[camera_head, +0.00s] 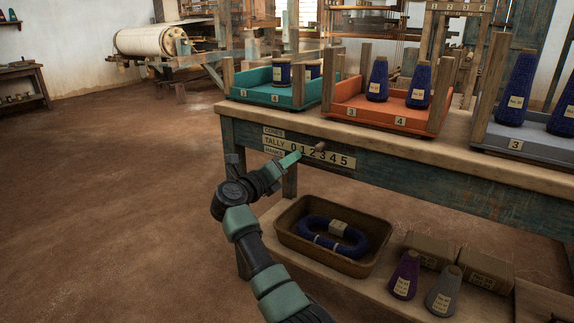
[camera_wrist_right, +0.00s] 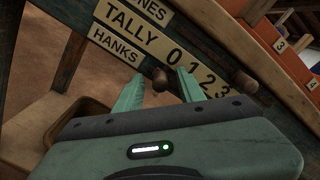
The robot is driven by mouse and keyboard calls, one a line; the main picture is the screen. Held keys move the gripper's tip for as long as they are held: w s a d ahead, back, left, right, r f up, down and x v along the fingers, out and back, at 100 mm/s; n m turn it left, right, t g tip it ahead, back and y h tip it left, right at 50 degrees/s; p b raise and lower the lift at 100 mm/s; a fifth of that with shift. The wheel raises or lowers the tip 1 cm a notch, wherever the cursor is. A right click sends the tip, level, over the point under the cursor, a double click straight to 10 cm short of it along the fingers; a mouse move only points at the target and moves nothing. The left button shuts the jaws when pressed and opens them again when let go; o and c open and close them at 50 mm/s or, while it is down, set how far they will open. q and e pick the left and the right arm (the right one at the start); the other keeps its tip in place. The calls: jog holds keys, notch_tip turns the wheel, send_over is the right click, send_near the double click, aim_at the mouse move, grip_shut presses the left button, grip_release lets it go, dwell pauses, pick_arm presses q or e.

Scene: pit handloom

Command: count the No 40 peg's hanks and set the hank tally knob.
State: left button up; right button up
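The tally strip (camera_head: 322,158) is on the bench front, marked CONES, TALLY, HANKS and 0 to 5. In the wrist view, the knob on the HANKS side (camera_wrist_right: 160,80) is below the 0, between the two fingers of my right gripper (camera_wrist_right: 160,88). The fingers are apart, and I see no clear contact with the knob. The other knob, on the CONES side (camera_wrist_right: 245,82), is above the 2 and 3 and also shows in the head view (camera_head: 320,146). My right gripper (camera_head: 290,159) hides the lower knob there. No peg labelled No 40 can be made out. My left gripper is out of view.
A brown tray (camera_head: 287,246) on the lower shelf holds blue yarn (camera_head: 322,243) with a paper band. Purple (camera_head: 405,272) and grey (camera_head: 444,290) cones stand beside it. Teal (camera_head: 262,92) and orange (camera_head: 350,103) trays sit on the bench. The floor at left is clear.

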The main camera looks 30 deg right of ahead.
grip_shut()
dwell(1.4)
